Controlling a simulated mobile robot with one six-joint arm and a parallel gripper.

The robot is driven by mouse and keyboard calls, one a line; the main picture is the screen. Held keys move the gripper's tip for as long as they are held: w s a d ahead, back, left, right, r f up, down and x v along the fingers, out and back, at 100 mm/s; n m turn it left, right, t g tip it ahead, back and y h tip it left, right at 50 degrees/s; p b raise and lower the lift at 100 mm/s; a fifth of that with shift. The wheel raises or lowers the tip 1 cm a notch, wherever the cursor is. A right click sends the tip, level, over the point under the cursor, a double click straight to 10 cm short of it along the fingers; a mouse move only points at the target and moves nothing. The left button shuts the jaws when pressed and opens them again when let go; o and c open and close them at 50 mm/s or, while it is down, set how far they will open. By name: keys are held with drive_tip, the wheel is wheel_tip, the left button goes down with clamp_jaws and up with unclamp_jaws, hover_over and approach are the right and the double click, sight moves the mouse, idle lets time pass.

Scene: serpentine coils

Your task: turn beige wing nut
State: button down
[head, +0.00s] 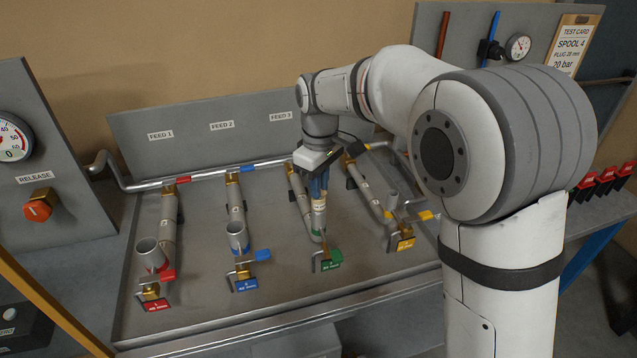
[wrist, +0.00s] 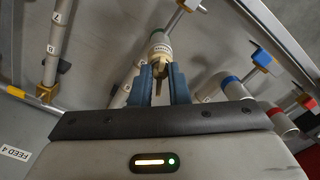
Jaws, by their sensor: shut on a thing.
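My gripper (head: 318,188) points down over the green-marked pipe spool, the third from the left. In the wrist view its two blue fingers (wrist: 162,86) close from both sides on the beige wing nut (wrist: 159,69), which shows between them. The nut tops a pale round plug (wrist: 160,50) in line with the pipe below. In the head view the fingers hide the nut, and the pale plug body (head: 318,208) shows below them. How far the nut is turned cannot be told.
Open upright pipe ends stand at the red spool (head: 148,251) and blue spool (head: 237,232) to the left. A yellow-tagged spool (head: 404,240) lies close on the right. Brass valves with handles line the tray's front edge. A back panel (head: 225,130) rises behind.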

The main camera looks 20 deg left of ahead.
drive_tip(key=shift+s+f, duration=0.1)
drive_tip(key=shift+f, duration=0.05)
drive_tip(key=c, duration=1.4)
unclamp_jaws()
drive_tip(key=shift+a, duration=0.1)
drive_tip(key=shift+o, duration=0.2)
drive_tip(key=shift+r, duration=0.2)
wheel_tip(320, 180, up, 8)
drive_tip(key=shift+f+b, duration=0.2)
drive_tip(key=shift+b, duration=0.2)
drive_tip(key=shift+r+m, duration=0.1)
drive_tip(key=shift+m, duration=0.4)
drive_tip(key=shift+c, duration=1.2)
drive_tip(key=shift+w+r+m+b, duration=0.25)
drive_tip(key=shift+m+b, duration=0.15)
drive_tip(key=shift+m, duration=0.2)
drive_tip(key=shift+s+f+p, duration=0.1)
drive_tip(key=shift+f+p, duration=0.25)
drive_tip(key=shift+f, duration=3.45)
